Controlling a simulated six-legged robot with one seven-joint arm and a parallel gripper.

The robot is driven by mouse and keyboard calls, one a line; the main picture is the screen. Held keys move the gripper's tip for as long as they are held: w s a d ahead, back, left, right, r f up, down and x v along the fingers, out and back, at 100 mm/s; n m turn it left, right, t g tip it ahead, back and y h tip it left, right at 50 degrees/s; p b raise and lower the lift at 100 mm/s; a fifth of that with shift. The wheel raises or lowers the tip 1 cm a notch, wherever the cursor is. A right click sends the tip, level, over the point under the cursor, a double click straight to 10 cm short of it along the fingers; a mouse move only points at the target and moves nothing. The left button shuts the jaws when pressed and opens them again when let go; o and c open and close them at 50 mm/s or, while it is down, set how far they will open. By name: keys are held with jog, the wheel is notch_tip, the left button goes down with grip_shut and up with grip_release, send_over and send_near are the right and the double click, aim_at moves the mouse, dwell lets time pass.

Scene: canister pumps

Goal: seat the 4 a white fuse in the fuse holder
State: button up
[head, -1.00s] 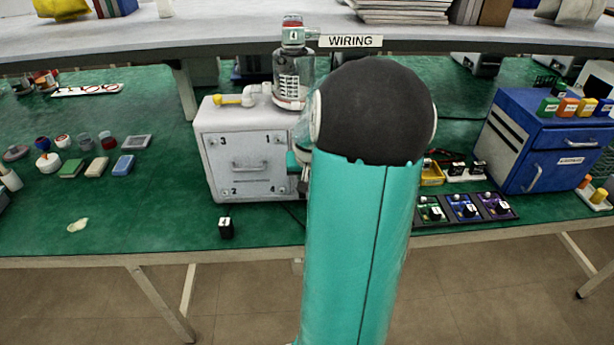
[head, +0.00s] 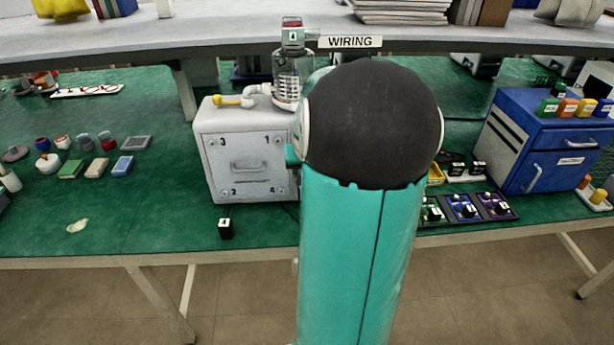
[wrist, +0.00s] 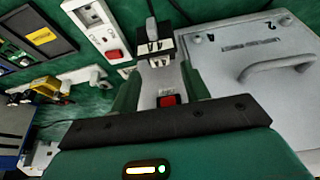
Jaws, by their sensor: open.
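My gripper (wrist: 160,82) shows in the wrist view with its two green fingers apart. Between and beyond them is a white strip with a red switch (wrist: 167,100) and a black block with a white marked face (wrist: 155,47); I cannot tell whether the fingers touch it. In the head view my arm hides the gripper. A small black block with a white label (head: 225,228) stands alone near the table's front edge. Which piece is the 4 A white fuse I cannot tell. Black blocks with white labels (head: 478,168) stand on a white strip at right; I cannot identify the fuse holder.
A blue cabinet (head: 545,150) and coloured modules (head: 465,208) are at right. The green table's front left is mostly clear.

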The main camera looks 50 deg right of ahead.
jog(key=v, duration=0.8)
jog(key=shift+r, duration=0.15)
jog(key=w+a+r+n+t, duration=0.1)
jog(key=w+a+r+n, duration=0.1)
jog(key=a, duration=0.7)
jog(key=w+a+r+n, duration=0.2)
jog(key=a, duration=0.8)
jog(key=s+a+n+y, duration=0.1)
jog(key=s+a+n, duration=0.2)
jog(key=a, duration=0.6)
jog(key=s+a+n+t+y, duration=0.1)
jog(key=s+a, duration=0.4)
jog(key=a, duration=0.5)
jog(key=shift+s+r+n+t+y, duration=0.3)
jog(key=shift+s+r+n+y, duration=0.1)
jog(key=shift+n+y, duration=0.5)
jog(key=shift+c, duration=1.1)
jog(key=shift+d, duration=0.1)
